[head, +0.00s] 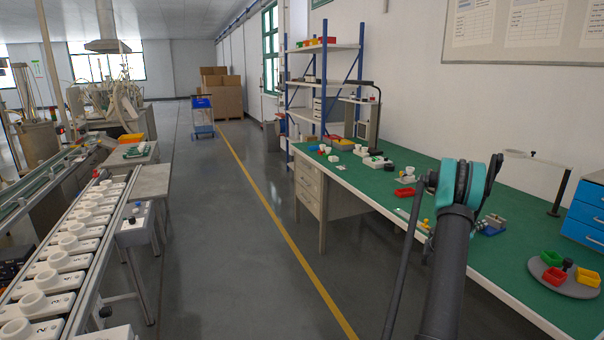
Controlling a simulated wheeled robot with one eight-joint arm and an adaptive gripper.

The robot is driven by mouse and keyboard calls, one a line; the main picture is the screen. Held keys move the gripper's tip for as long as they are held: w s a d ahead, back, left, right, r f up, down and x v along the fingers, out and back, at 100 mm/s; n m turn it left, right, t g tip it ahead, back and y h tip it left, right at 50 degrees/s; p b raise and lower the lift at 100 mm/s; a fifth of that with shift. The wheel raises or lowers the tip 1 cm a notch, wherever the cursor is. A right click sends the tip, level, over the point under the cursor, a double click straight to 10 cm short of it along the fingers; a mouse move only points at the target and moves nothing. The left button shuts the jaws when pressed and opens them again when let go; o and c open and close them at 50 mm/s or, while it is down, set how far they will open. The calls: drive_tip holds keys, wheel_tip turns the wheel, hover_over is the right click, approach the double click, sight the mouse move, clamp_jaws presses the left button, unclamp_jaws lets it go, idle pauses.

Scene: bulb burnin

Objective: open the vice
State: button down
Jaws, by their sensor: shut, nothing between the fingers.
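What looks like a small vice (492,225), with a blue base and grey metal body, sits on the green bench top (545,230) just right of my arm's teal joint. It is small in the picture, and my arm may hide its left end. I cannot tell how far apart its jaws are. My arm rises in front of the bench, but my gripper is not in view.
Red, green and yellow bins stand on a grey round tray (589,288) at the right. A red bin (405,192) lies left of my arm. Blue drawers (585,215) stand at the far right. The floor aisle (235,250) is clear. A conveyor (95,265) runs along the left.

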drive_tip(key=shift+w+a+r, duration=0.25)
drive_tip(key=shift+w+a, duration=0.05)
drive_tip(key=shift+w, duration=0.3)
idle(0.3)
drive_tip(key=shift+r, duration=0.1)
drive_tip(key=shift+r, duration=0.25)
drive_tip(key=shift+v, duration=2.95)
drive_tip(key=shift+s, duration=0.1)
drive_tip(key=shift+s+d+f, duration=0.15)
drive_tip(key=shift+s+f, duration=0.85)
drive_tip(key=shift+s, duration=0.25)
drive_tip(key=shift+x, duration=3.35)
drive_tip(key=shift+w, duration=0.1)
